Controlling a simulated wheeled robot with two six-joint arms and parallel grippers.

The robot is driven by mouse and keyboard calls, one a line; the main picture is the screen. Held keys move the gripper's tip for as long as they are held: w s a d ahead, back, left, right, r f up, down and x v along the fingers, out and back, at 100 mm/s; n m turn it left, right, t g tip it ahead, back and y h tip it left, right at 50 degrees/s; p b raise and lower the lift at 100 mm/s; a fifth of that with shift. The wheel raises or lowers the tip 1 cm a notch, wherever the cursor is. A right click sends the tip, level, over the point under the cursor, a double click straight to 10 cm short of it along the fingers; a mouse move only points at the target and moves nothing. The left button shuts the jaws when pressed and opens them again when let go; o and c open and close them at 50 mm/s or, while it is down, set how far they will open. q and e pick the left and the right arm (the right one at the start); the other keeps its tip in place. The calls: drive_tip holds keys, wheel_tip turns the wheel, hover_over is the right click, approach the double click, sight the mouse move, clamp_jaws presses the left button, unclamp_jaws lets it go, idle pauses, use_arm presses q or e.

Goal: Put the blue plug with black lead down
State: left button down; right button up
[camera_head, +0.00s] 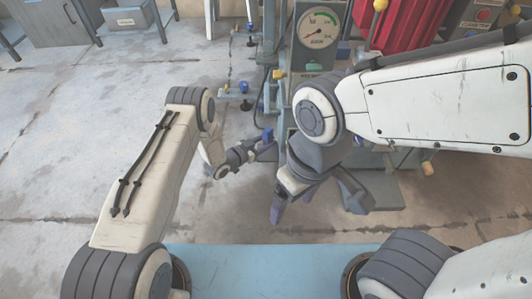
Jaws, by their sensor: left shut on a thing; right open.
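My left gripper (264,147) reaches in from the left, in front of the grey press, and is shut on the small blue plug (267,134). Only part of the plug shows above the fingers. Its black lead is hard to make out against the dark parts of the press. My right gripper (318,207) is nearer and lower, pointing down with its fingers spread wide. Nothing shows between them.
The press (303,85) carries a round gauge (318,28). A low bracket with a blue knob (244,88) stands out at its left. A red ribbed part (398,22) is behind right. Open concrete floor (60,130) lies left.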

sight(266, 153)
use_arm(q)
drive_tip(key=shift+w+f+b, duration=0.15)
drive_tip(key=shift+f+b, duration=1.4)
drive_tip(key=shift+f, duration=0.45)
drive_tip(key=shift+f, duration=0.3)
drive_tip(key=c, duration=0.7)
unclamp_jaws()
drive_tip(key=shift+r, duration=0.1)
